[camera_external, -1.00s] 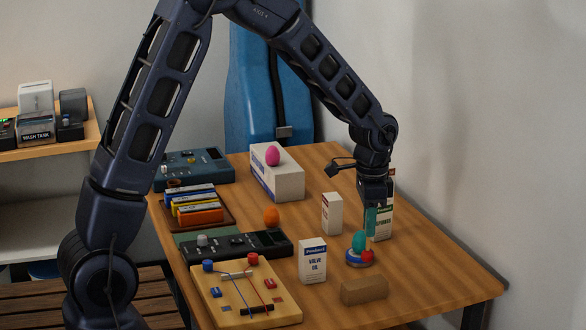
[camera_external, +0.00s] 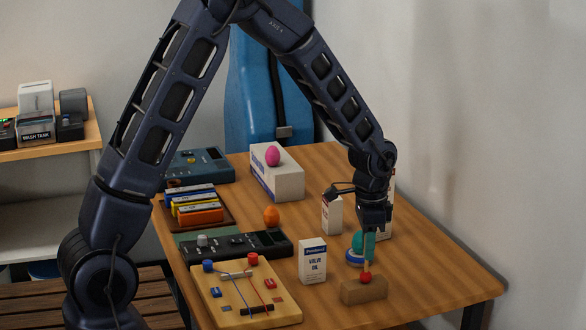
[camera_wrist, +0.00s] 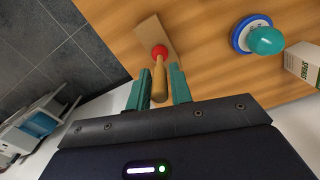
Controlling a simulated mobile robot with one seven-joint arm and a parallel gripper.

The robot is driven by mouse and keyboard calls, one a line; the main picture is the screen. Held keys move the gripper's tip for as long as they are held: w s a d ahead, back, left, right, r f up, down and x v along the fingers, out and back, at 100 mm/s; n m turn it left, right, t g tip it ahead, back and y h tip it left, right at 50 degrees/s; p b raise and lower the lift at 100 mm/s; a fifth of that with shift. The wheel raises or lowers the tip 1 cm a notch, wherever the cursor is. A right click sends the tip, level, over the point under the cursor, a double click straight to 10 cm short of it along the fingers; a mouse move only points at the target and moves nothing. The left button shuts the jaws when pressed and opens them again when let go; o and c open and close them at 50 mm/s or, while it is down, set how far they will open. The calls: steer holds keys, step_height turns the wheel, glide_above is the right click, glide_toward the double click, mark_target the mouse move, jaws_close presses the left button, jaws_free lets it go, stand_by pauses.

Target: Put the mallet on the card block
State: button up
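The mallet (camera_external: 366,276) has a red head and a light wooden handle. It is upright, head down, over the top of the brown card block (camera_external: 350,293). Whether the head touches the block I cannot tell. In the wrist view the red head (camera_wrist: 160,51) overlaps the near end of the block (camera_wrist: 153,32). My gripper (camera_external: 369,248) is above the block, with its teal fingers on both sides of the handle.
A blue-rimmed round stand with a teal egg-like top (camera_external: 357,248) is close behind my gripper. A valve oil box (camera_external: 312,262) stands left of the block. White boxes stand behind. The table's front right is clear.

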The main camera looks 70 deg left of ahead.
steer(key=shift+o, duration=1.1)
step_height(320, 180, up, 12)
steer(key=shift+f, duration=0.15)
steer(key=s+d+r+n+t, duration=0.1)
steer(key=s+d+r, duration=0.3)
steer(key=s+r, duration=0.35)
steer(key=s+d+r+t, duration=0.1)
steer(key=s+d+r, duration=0.3)
steer(key=s+r, duration=0.4)
steer(key=s+d+n+t, duration=0.1)
steer(key=s+d, duration=0.1)
steer(key=s, duration=0.8)
steer(key=s+d+r+n+t, duration=0.1)
steer(key=s+d, duration=0.2)
steer(key=s, duration=0.6)
steer(key=shift+s+t, duration=0.3)
steer(key=shift+s, duration=0.1)
steer(key=shift+r, duration=0.1)
